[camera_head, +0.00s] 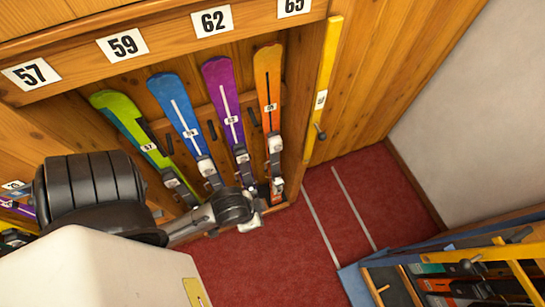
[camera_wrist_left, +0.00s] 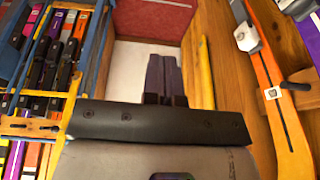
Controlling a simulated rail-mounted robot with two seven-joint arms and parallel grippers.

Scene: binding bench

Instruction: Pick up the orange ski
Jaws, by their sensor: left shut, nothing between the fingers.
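The orange ski (camera_head: 268,85) stands upright in the wall rack, under the 65 plate, at the right end of the row. It has a light binding and a small number label. In the left wrist view the orange ski (camera_wrist_left: 268,65) runs down the right side. My left gripper (camera_wrist_left: 164,62) is shut and empty, with a gap between it and the ski. In the head view my left wrist is near the ski's lower end, and its fingers are mostly hidden there. My right gripper is not in view.
Purple (camera_head: 222,90), blue (camera_head: 178,105) and green (camera_head: 125,115) skis stand left of the orange one. A yellow post (camera_head: 328,75) with a knob is just right of it. A blue-edged rack (camera_head: 355,285) with more skis is at lower right. Red carpet (camera_head: 385,190) lies open between.

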